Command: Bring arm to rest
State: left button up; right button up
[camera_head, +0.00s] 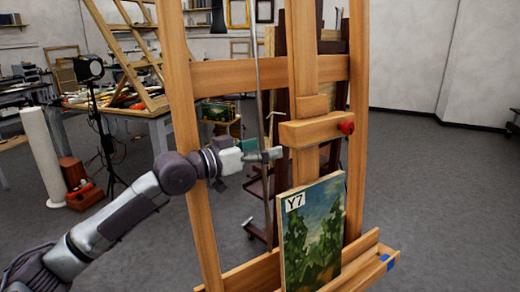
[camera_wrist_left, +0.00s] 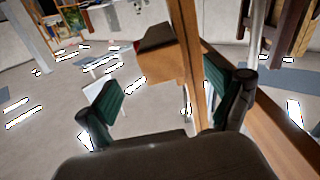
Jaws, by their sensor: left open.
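My left arm (camera_head: 120,210) reaches in from the left of the head view, extended toward a wooden easel. My left gripper (camera_head: 258,146) is beside the easel's middle post, just left of and slightly below its top clamp block (camera_head: 308,132). In the left wrist view the two green-padded fingers (camera_wrist_left: 163,95) are spread wide with nothing between them. A painting (camera_head: 313,240) marked "Y7", with green foliage and blue sky, stands on the easel's lower ledge, below and right of the gripper. Whether a finger touches the easel is unclear. My right gripper is not in view.
The easel's left upright (camera_head: 181,120) stands close to my left wrist. A red knob (camera_head: 346,127) sticks out of the clamp block. A cluttered worktable (camera_head: 150,108), lamp stand (camera_head: 98,120) and white roll (camera_head: 42,155) are behind. The grey floor at right is clear.

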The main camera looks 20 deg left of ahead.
pick_arm(q)
jog(key=shift+s+a, duration=0.3)
jog(key=shift+s, duration=0.15)
